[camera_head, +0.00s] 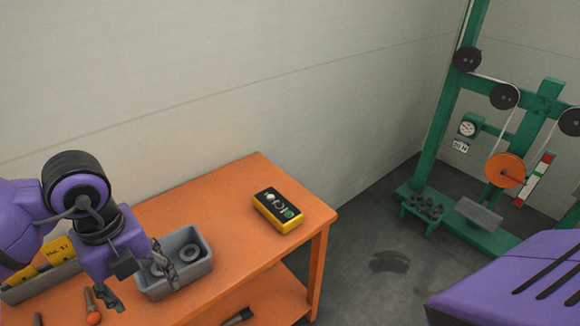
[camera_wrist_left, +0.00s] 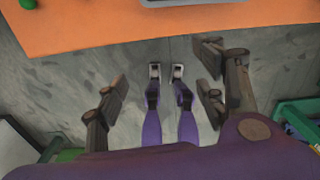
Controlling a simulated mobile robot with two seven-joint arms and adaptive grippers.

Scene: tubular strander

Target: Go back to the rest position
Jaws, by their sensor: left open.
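My left gripper (camera_head: 147,294) comes in from the left above the orange table, in front of the grey bin. Its two fingers are spread apart with nothing seen between them. In the left wrist view my left gripper (camera_wrist_left: 163,90) also shows open and empty, with grey floor and the table edge beyond it. My right gripper is not in view.
The orange table (camera_head: 225,215) carries the grey bin (camera_head: 187,280) with ring-shaped parts, a yellow control box (camera_head: 280,210), and an orange-ended tool (camera_head: 93,310). A green machine frame (camera_head: 430,130) stands at the right. Floor between table and machine is clear.

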